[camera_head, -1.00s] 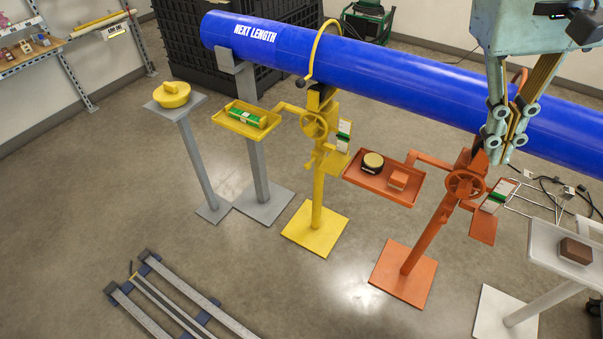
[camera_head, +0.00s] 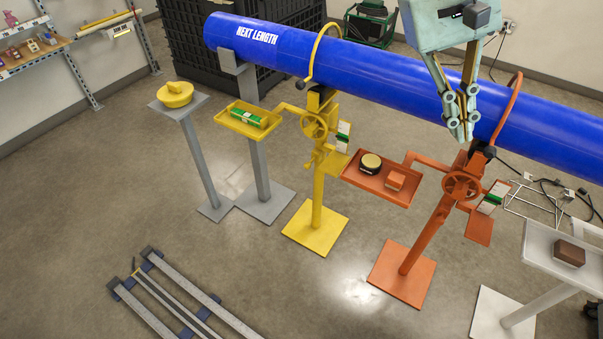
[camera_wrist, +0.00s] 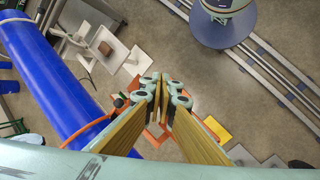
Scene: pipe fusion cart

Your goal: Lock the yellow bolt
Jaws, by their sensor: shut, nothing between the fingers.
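The yellow stand (camera_head: 318,190) holds a yellow hoop (camera_head: 318,50) arched over the blue pipe (camera_head: 380,80). A dark knob (camera_head: 302,84) is at the hoop's near end, beside the pipe's front side. A yellow handwheel (camera_head: 314,125) and smaller fittings are below it; I cannot tell which small part is the bolt. My gripper (camera_head: 461,137) is shut and empty, well right of the yellow stand, in front of the pipe and close to the orange stand's head. In the wrist view, my gripper (camera_wrist: 163,78) points down with orange parts partly hidden behind it.
The orange stand (camera_head: 425,235) has a tray (camera_head: 358,180) and handwheel. A yellow tray (camera_head: 230,122) holds a green box. A white stand (camera_head: 540,237) bears a brown block (camera_head: 569,253). Rails (camera_head: 180,300) lie on the floor.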

